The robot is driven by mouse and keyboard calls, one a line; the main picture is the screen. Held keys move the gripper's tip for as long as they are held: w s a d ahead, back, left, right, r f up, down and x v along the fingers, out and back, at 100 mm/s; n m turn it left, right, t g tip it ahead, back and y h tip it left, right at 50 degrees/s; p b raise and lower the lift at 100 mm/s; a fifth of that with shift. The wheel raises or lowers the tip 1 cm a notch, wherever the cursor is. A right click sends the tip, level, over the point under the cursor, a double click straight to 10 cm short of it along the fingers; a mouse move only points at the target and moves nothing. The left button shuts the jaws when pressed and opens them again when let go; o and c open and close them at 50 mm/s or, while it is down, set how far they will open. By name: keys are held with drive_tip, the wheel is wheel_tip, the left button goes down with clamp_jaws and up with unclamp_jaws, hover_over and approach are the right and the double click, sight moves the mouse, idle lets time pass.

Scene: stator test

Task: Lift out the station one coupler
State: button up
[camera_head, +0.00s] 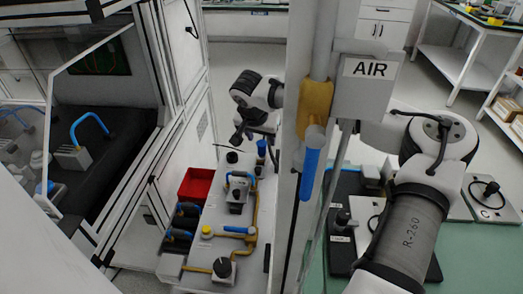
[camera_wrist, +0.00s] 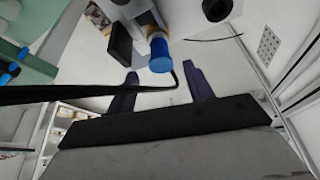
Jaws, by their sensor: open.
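My gripper (camera_head: 255,140) hangs over the back of the narrow white bench beyond the post. In the wrist view my gripper (camera_wrist: 164,85) is open, with its two dark fingers apart and nothing held between them. A blue-capped fitting (camera_wrist: 160,54) shows between and beyond the fingertips; a blue cap (camera_head: 261,148) beside the gripper in the head view looks like the same part. A grey block with a blue looped handle (camera_head: 238,177) stands on the bench in front of the gripper. No station label is readable, so I cannot tell which part is the station one coupler.
A red bin (camera_head: 196,184) and dark blocks with blue handles (camera_head: 180,222) are left of the bench. A yellow pipe (camera_head: 254,215) and a black knob (camera_head: 222,267) are on it. The post with the AIR box (camera_head: 367,88) stands in front. A glass-fronted cabinet (camera_head: 100,110) is left.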

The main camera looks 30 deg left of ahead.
sight(261, 144)
drive_tip(key=x, duration=0.2)
drive_tip(key=p+x, duration=0.1)
drive_tip(key=x, duration=0.2)
drive_tip(key=shift+s+f, duration=0.1)
drive_tip(key=shift+s, duration=0.15)
drive_tip(key=c, duration=1.1)
drive_tip(key=shift+o, duration=0.2)
